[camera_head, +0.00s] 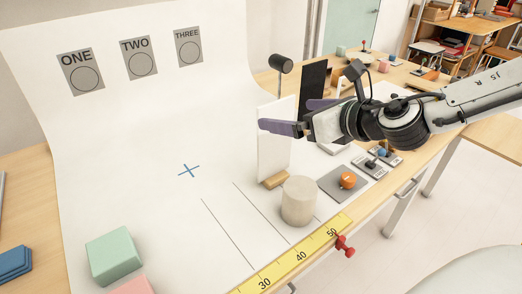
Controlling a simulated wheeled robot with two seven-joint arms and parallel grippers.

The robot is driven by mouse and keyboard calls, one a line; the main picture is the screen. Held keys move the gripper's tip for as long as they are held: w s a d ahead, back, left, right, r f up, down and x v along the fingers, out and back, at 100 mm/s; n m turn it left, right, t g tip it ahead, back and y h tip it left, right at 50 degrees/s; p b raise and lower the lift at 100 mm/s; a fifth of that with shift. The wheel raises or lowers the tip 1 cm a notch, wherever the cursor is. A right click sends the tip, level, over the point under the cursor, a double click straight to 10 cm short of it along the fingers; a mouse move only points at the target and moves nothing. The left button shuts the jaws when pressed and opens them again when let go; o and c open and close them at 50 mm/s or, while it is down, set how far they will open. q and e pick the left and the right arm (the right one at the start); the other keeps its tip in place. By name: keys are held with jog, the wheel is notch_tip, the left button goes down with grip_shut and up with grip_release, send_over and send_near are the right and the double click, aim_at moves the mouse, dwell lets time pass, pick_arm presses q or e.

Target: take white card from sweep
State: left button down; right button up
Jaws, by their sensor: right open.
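The white card (272,155) stands upright in a small wooden foot (275,180) on the right part of the white sweep (140,140). My right gripper (286,114) comes in from the right at the card's upper part and is open. One purple finger crosses in front of the card's face; the other shows farther back, right of the card's edge. I cannot tell whether either finger touches the card. My left gripper is not in view.
A grey cylinder (299,201) stands just in front of the card. An orange-knobbed box (347,182) and small switch boxes are to the right. A black panel (312,85) stands behind. A yellow ruler (297,258) lines the front edge. A green block (113,256) sits front left.

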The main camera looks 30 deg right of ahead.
aim_at(278, 112)
jog(key=x, duration=0.2)
jog(key=shift+w+f+b, duration=0.1)
jog(key=shift+w+b, duration=0.2)
jog(key=shift+w+f, duration=0.1)
jog(key=shift+w, duration=0.2)
jog(key=shift+x, duration=0.8)
jog(key=shift+w+f, duration=0.15)
jog(key=shift+w, duration=0.3)
jog(key=x, duration=0.4)
jog(key=shift+s+f+b, duration=0.1)
jog(key=shift+b, duration=0.2)
jog(key=shift+w+a+f, duration=0.1)
jog(key=shift+w, duration=0.3)
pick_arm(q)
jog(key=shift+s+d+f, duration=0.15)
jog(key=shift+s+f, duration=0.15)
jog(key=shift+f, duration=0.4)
pick_arm(e)
jog(key=c, duration=1.4)
